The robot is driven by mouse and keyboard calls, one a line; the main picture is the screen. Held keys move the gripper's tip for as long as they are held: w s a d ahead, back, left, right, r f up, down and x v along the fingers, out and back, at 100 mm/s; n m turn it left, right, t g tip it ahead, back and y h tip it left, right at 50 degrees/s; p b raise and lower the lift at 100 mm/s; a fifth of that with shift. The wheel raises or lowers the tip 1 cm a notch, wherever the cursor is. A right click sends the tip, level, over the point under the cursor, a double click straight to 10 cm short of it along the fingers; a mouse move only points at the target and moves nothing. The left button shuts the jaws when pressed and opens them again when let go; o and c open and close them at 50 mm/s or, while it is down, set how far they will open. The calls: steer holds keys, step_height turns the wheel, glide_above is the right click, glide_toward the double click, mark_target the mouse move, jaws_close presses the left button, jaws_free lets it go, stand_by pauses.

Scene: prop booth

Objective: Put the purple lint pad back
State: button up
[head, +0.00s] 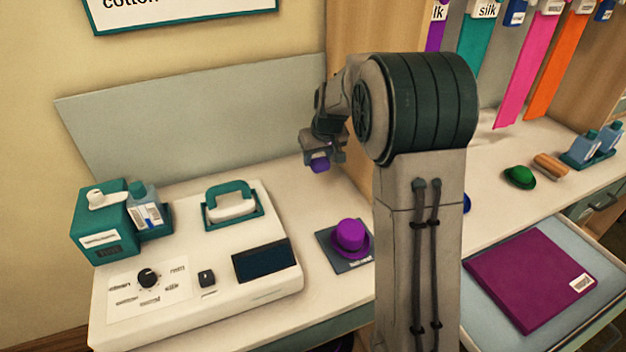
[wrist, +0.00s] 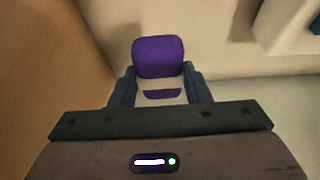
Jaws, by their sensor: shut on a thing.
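My gripper (head: 322,156) is shut on the purple lint pad (head: 320,165) and holds it above the back part of the counter, near the grey back panel. In the wrist view the purple pad (wrist: 159,57) shows between the two fingers of my gripper (wrist: 160,88). In the head view only a small part of the pad shows below the fingers. I cannot make out a marked place for the pad in these frames.
A white machine (head: 200,295) with a dial and dark screen stands at left.

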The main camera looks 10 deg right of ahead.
glide_above(314, 190)
steer(key=s, duration=0.2)
steer(key=f, duration=0.4)
steer(key=shift+w+d+f, duration=0.15)
steer(key=shift+w+f, duration=0.1)
steer(key=shift+f, duration=2.35)
steer(key=shift+f, duration=0.2)
steer(key=o, duration=1)
steer(key=shift+c, duration=0.2)
steer(key=shift+r, duration=0.1)
